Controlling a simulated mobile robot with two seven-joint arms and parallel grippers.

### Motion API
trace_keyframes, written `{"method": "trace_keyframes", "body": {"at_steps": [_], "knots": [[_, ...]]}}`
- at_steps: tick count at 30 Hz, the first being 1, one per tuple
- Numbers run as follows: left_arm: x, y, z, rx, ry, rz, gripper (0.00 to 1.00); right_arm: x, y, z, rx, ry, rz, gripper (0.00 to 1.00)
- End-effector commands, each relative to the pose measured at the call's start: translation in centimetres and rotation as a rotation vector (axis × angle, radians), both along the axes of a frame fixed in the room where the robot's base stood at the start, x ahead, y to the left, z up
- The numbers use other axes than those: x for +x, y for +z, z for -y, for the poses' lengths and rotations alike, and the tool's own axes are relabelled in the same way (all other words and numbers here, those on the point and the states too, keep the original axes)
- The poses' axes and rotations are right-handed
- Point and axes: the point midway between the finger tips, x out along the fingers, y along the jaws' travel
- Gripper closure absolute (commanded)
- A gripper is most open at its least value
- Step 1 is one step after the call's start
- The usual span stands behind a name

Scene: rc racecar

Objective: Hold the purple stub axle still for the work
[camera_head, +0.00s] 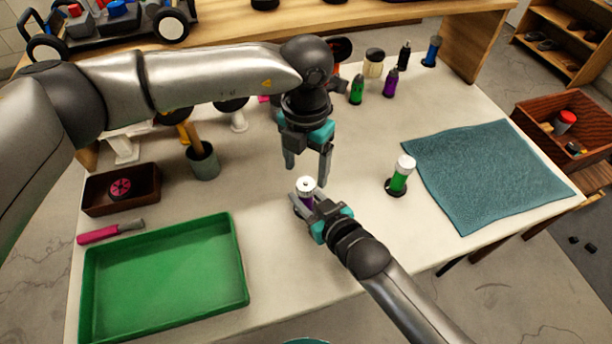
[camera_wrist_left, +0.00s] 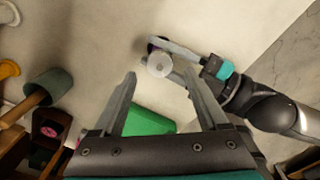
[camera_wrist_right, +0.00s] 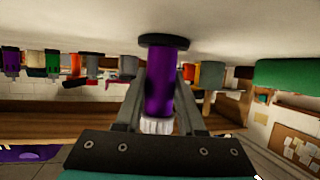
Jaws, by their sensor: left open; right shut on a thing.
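My left gripper (camera_head: 307,172) is open and empty just above the cap, pointing down. The left wrist view shows the cap (camera_wrist_left: 160,64) ahead of its open fingers.
A green stub axle (camera_head: 397,183) with a white cap stands to the right, before a teal mat (camera_head: 490,170). A green tray (camera_head: 165,280), a pink-handled tool (camera_head: 100,234) and a brown box (camera_head: 122,201) lie left. Several bottles (camera_head: 356,90) stand behind.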

Motion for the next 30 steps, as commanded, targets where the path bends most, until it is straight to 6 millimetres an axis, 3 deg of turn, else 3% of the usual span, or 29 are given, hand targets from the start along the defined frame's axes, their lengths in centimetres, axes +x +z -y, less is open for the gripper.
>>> {"method": "trace_keyframes", "body": {"at_steps": [3, 7, 18, 30], "knots": [[0.0, -2.0, 0.0, 0.001, 0.0, -0.002, 0.24, 0.0, 0.0, 0.0, -0.001, 0.0, -0.001, 1.0], [0.0, -3.2, 0.0, 0.0, 0.0, -0.001, 0.24, 0.0, 0.0, 0.0, -0.001, 0.0, -0.001, 1.0], [0.0, -3.8, 0.0, -0.001, -0.001, 0.001, 0.24, 0.0, 0.0, 0.0, -0.001, 0.0, -0.001, 1.0], [0.0, -3.7, 0.0, -0.001, -0.001, 0.001, 0.68, 0.0, 0.0, 0.0, -0.001, 0.0, -0.001, 1.0]]}}
